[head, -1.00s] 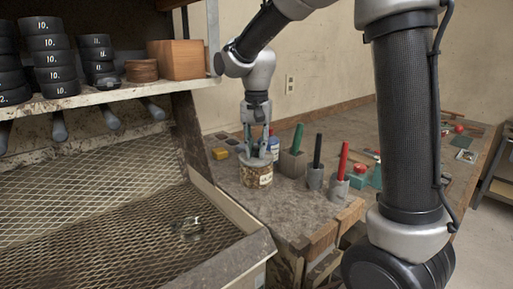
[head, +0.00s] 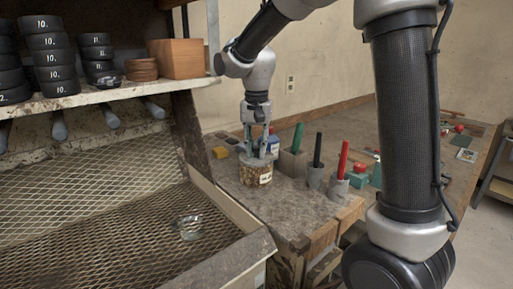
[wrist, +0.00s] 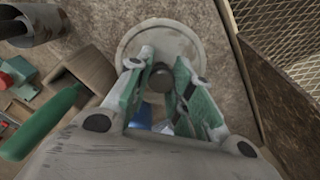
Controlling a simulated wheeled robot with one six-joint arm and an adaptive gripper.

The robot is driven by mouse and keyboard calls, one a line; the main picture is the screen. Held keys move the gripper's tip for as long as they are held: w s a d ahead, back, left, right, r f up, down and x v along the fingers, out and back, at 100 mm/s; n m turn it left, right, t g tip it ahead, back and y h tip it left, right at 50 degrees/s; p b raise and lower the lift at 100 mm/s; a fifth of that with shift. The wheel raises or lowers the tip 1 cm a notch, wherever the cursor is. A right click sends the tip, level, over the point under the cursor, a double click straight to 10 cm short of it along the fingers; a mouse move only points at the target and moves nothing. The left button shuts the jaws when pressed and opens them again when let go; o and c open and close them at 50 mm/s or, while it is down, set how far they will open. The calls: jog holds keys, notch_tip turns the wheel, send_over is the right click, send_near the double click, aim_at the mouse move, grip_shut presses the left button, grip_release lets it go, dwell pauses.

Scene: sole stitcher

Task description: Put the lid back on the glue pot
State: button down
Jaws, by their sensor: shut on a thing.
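The glue pot (head: 256,175) is a squat jar with brown contents and a pale label, standing upright on the bench near its left edge. The lid (wrist: 136,38) is a pale round disc with a dark knob (wrist: 161,79). In the head view the lid (head: 257,159) is level at the pot's mouth; I cannot tell whether it is fully seated. My gripper (head: 258,153) points straight down over the pot. In the wrist view its green-padded fingers (wrist: 161,85) are shut on the lid's knob. The lid hides the pot in the wrist view.
Holders with green, black and red-handled tools (head: 315,175) stand close to the pot's right. A yellow block (head: 220,152) is behind left. A mesh tray (head: 110,220) with a clear glass object (head: 189,226) lies left. A shelf (head: 110,92) holds black stacks.

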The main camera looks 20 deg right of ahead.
jog(key=c, duration=0.7)
grip_release()
jog(key=shift+r, duration=0.1)
jog(key=shift+r, duration=3.45)
grip_shut()
jog(key=shift+f, duration=0.15)
jog(key=shift+f, duration=2.25)
